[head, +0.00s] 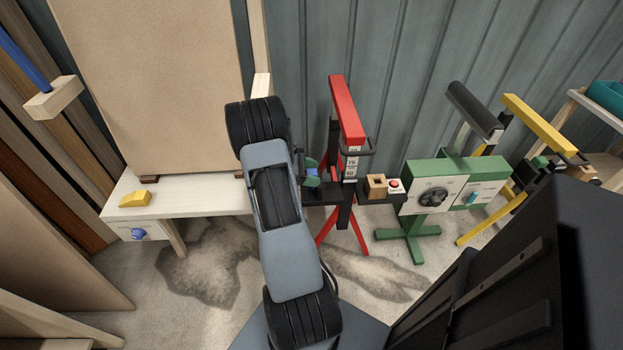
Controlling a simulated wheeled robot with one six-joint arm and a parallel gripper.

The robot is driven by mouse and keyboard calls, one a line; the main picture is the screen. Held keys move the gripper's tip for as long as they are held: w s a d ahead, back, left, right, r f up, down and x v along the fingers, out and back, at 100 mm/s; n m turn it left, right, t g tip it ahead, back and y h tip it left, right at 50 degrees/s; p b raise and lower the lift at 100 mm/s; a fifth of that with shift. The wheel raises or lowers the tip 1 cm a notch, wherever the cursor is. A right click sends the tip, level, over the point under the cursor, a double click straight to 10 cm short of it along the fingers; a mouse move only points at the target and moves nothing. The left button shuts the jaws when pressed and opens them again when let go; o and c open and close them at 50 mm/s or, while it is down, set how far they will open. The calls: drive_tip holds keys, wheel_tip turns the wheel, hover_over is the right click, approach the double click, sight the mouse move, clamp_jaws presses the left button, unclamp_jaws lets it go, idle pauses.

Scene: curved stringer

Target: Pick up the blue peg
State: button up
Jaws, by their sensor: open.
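A small blue piece (312,171), which looks like the blue peg, shows just right of my arm, beside the red stand (346,112). It sits close above a dark green rounded piece (313,183). My arm covers the area to its left, so I cannot tell its full shape or what holds it. My gripper cannot be made out; it seems hidden behind my arm, and its distance from the blue piece cannot be judged.
A wooden block with a square hole (377,183) and a red button (394,184) sit right of the red stand. A green machine (455,185) and yellow stand (535,125) stand further right. A white bench (190,195) with a yellow block (135,198) is left.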

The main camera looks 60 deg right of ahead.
drive_tip(key=c, duration=1)
